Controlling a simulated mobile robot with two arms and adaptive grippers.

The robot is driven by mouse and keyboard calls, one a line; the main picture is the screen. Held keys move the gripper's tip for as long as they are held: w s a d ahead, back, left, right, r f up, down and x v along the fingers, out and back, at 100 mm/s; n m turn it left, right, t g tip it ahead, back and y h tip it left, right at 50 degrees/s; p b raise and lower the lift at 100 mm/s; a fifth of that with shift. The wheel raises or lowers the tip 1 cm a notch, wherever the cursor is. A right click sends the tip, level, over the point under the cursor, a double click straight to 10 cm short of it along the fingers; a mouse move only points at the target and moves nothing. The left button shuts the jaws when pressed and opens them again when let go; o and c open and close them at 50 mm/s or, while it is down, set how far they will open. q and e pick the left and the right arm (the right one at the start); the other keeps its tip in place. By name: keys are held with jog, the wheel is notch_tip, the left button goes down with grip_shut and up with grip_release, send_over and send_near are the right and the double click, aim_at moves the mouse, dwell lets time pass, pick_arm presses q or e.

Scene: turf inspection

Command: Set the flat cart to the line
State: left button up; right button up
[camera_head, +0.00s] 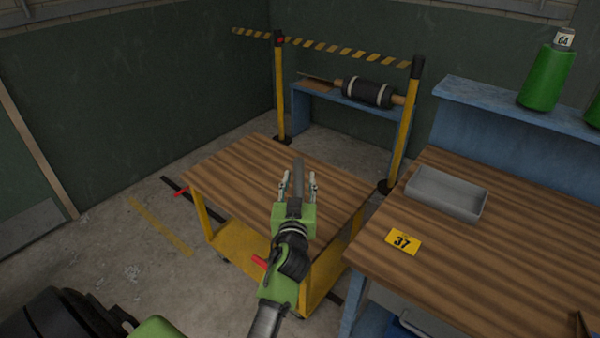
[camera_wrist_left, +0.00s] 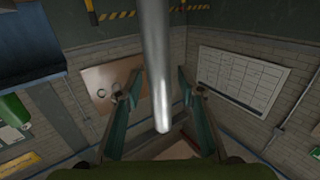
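The flat cart (camera_head: 245,163) has a striped wooden top, yellow legs and a yellow lower shelf (camera_head: 240,250). It stands left of the workbench. A worn yellow line (camera_head: 160,225) lies on the floor to the cart's left, apart from it. My left gripper (camera_head: 299,181) is over the cart top in the head view, its fingers spread. A grey metal bar (camera_wrist_left: 158,70) shows between the fingers in the left wrist view, with gaps on both sides. What the bar is fixed to is unclear. My right gripper is not in view.
The workbench (camera_head: 450,265) on the right holds a grey tray (camera_head: 446,193) and a yellow 37 card (camera_head: 403,241). Yellow posts (camera_head: 280,90) with a striped barrier (camera_head: 340,50) stand behind the cart. A dark strip (camera_head: 174,184) with a red piece lies by the cart. Floor at left is open.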

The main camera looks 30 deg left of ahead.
pick_arm(q)
jog(key=shift+s+r, duration=0.1)
jog(key=shift+d, duration=0.1)
jog(key=c, duration=0.8)
grip_shut()
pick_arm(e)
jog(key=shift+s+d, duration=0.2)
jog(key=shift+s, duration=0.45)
